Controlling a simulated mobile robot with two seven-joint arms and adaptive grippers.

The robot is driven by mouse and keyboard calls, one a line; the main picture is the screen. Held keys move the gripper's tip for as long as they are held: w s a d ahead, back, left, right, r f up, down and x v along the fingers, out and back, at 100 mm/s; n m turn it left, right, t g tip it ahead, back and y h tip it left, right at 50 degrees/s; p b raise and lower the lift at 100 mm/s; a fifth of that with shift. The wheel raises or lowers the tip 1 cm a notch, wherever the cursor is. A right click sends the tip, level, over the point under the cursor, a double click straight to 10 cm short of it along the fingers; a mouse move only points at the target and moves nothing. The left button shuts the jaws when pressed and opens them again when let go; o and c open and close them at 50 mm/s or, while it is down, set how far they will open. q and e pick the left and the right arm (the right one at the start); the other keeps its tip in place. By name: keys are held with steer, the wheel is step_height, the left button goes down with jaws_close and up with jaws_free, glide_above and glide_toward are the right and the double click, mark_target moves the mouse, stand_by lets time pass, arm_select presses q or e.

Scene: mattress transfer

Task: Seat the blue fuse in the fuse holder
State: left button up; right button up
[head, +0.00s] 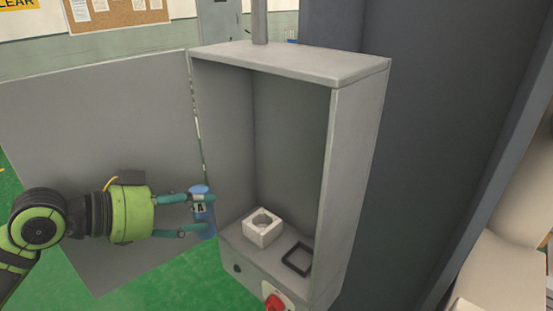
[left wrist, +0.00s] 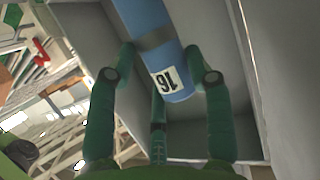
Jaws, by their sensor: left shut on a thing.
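The blue fuse (head: 199,190) is a blue cylinder with a dark band and a white number label. My left gripper (head: 205,213) is shut on it and holds it upright in front of the open cabinet's left side. In the left wrist view the fuse (left wrist: 160,40) lies between the green fingers (left wrist: 160,62), its label facing the camera. The fuse holder (head: 262,228) is a white square block with a round opening on top, on the cabinet's floor. It is right of the fuse and apart from it. My right gripper is not in view.
The grey cabinet (head: 360,150) stands open, its door (head: 90,130) swung out to the left behind my left arm. A black square frame (head: 297,259) lies right of the holder. A red rotary switch (head: 274,303) sits on the cabinet's lower front. The space above the holder is clear.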

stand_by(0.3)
arm_select(q)
steer(key=shift+w+d, duration=0.1)
steer(key=shift+d, duration=0.1)
steer(key=w+d+r+b, duration=0.1)
steer(key=w+d, duration=0.1)
steer(key=d, duration=0.8)
steer(key=w+d+r+b, duration=0.1)
steer(key=w+d, duration=0.1)
steer(key=d, duration=0.8)
steer(key=w+a+f+p, duration=0.1)
steer(key=a+f, duration=0.2)
steer(key=w+a+f+p, duration=0.1)
steer(key=w+a+f, duration=0.1)
steer(key=a+f, duration=0.1)
steer(key=w+a+f+p, duration=0.2)
steer(key=a+f, duration=0.2)
steer(key=shift+a+f, duration=0.1)
steer(key=shift+a, duration=0.15)
steer(key=shift+f, duration=0.15)
steer(key=shift+f, duration=0.1)
